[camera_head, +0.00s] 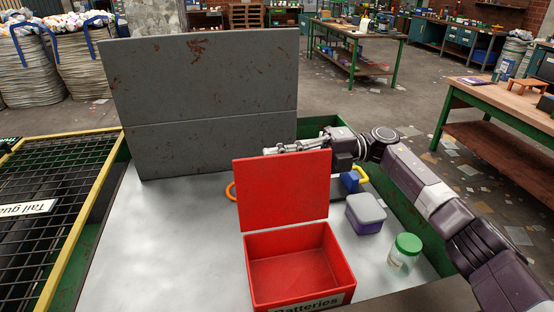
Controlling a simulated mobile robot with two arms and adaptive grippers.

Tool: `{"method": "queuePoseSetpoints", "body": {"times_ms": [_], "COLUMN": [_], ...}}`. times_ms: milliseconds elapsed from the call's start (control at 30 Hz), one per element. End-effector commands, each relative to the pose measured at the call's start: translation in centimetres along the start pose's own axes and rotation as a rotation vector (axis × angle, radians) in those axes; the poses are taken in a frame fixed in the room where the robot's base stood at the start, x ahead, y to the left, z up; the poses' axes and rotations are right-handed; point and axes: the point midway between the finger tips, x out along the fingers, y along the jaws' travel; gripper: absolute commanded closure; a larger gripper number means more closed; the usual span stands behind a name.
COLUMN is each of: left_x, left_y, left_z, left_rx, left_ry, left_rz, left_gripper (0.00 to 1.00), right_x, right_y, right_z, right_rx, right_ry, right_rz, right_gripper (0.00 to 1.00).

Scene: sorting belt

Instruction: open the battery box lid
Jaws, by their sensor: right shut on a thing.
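The red battery box (300,285) stands at the front of the pale work surface, with a "Batteries" label on its front. Its red lid (283,190) is raised and stands about upright at the back edge. The box's inside shows and looks empty. My right gripper (285,148) is at the lid's top edge, its arm coming in from the right. It is shut on the lid; the lid hides part of the fingers. My left gripper is not in view.
Right of the box are a purple container with a grey top (366,212) and a green-lidded jar (404,252). A blue and yellow item (352,181) sits partly behind the lid. A grey panel (210,95) rises at the back. A black mesh guard (45,215) is left. The surface left of the box is clear.

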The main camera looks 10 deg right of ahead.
Motion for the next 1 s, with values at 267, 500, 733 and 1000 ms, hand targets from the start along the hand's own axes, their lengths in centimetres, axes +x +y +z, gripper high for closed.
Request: {"method": "queuePoseSetpoints", "body": {"times_ms": [267,500,733,1000], "left_x": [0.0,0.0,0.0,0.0], "left_y": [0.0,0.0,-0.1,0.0], "left_z": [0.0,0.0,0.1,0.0], "left_rx": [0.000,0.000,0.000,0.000], "left_ry": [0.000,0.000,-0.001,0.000], "left_rz": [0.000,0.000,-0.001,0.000], "left_gripper": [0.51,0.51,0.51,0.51], "right_x": [0.0,0.0,-0.2,-4.2], "right_y": [0.1,0.0,0.0,0.1], "right_z": [0.0,0.0,0.0,0.1], "right_rx": [-0.001,-0.002,-0.001,-0.001], "right_ry": [-0.001,-0.001,-0.001,-0.006], "right_rz": [0.001,0.000,0.000,-0.001], "right_gripper": [1.00,0.71,0.71,0.71]}}
